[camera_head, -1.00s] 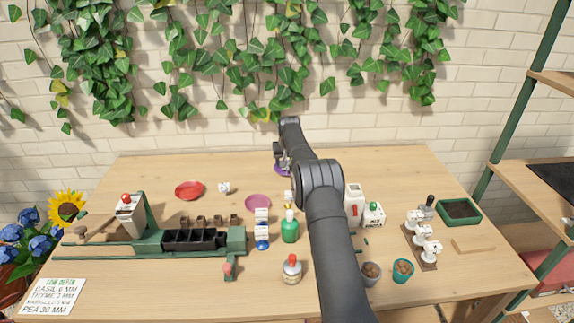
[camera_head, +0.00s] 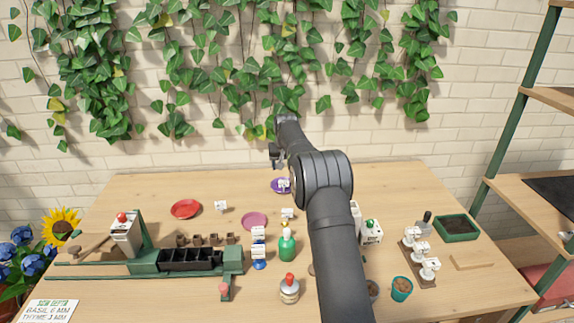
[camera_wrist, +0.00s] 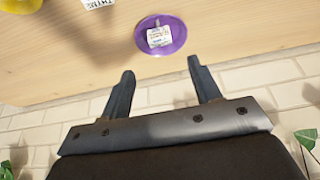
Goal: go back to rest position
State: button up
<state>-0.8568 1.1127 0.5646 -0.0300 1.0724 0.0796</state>
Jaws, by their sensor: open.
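My gripper (camera_wrist: 162,88) is open in the wrist view, with its two dark fingers apart and nothing between them. In the head view my gripper (camera_head: 277,155) is small and partly turned away, raised above the back of the table before the brick wall. A purple saucer (camera_wrist: 177,44) with a white labelled tag on it lies beyond the fingertips, apart from them. The saucer also shows in the head view (camera_head: 275,188), at the back of the table below my gripper.
A red saucer (camera_head: 186,209) and a pink saucer (camera_head: 254,221) lie left of my arm. A green bottle (camera_head: 287,246), a red-capped bottle (camera_head: 289,291) and a green seeding station (camera_head: 150,267) stand in front. Teal pot (camera_head: 402,289) and green tray (camera_head: 457,228) are right. Ivy hangs behind.

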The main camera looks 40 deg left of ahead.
aim_at(284, 180)
jog(key=shift+f, duration=0.1)
jog(key=x, duration=1.2)
jog(key=shift+f, duration=0.25)
jog(key=shift+r, duration=1.85)
